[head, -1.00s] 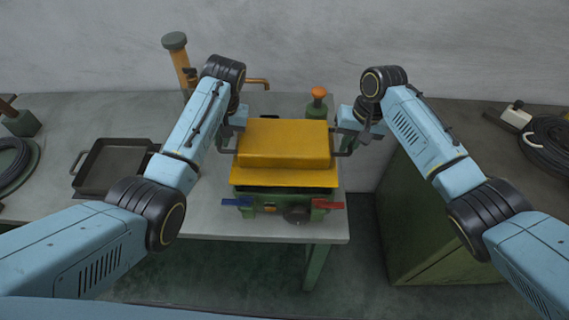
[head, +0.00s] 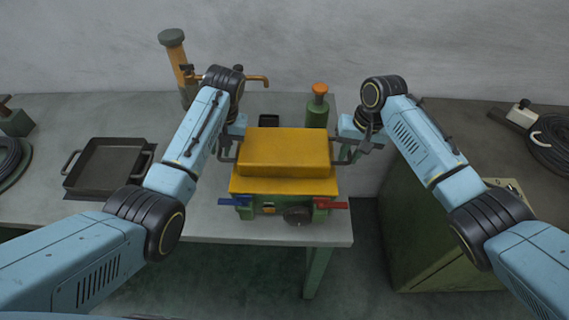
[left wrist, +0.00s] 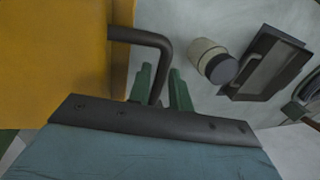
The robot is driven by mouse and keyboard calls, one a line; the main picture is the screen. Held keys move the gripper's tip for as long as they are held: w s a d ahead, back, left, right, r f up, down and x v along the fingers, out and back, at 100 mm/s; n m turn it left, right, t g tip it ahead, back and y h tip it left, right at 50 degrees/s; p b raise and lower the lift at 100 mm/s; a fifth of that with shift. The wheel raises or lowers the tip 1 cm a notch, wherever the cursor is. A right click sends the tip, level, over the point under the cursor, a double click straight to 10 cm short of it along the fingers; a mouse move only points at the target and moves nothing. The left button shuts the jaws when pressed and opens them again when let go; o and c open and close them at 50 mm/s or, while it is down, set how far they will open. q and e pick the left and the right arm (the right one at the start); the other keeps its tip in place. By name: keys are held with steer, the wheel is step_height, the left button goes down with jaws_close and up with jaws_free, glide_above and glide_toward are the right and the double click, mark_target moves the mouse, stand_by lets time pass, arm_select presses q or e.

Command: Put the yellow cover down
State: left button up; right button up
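The yellow cover (head: 285,150) is a boxy lid with a wide lower rim and a dark handle on each side. It is level above the green machine (head: 268,208), its rim close over the machine's top; I cannot tell whether they touch. My left gripper (head: 229,142) is at the cover's left handle. In the left wrist view, my left gripper's green fingers (left wrist: 163,84) stand on both sides of the dark handle bar (left wrist: 156,46), next to the cover (left wrist: 60,60). My right gripper (head: 352,146) is at the right handle; its fingers are small and partly hidden.
The machine has a blue lever (head: 233,201) and a red lever (head: 331,204) at its front. Behind the cover stand a green bottle with an orange top (head: 318,105) and a small black box (head: 268,121). A dark tray (head: 108,165) lies on the table at left. A green cabinet (head: 440,250) stands at right.

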arm_select(q)
steer(key=shift+o, duration=1)
steer(key=shift+d, duration=0.1)
arm_select(e)
steer(key=shift+o, duration=1)
steer(key=shift+a+r, duration=0.1)
arm_select(q)
steer(key=v, duration=0.7)
steer(key=shift+r, duration=0.3)
arm_select(e)
step_height(320, 180, up, 12)
steer(key=d, duration=0.2)
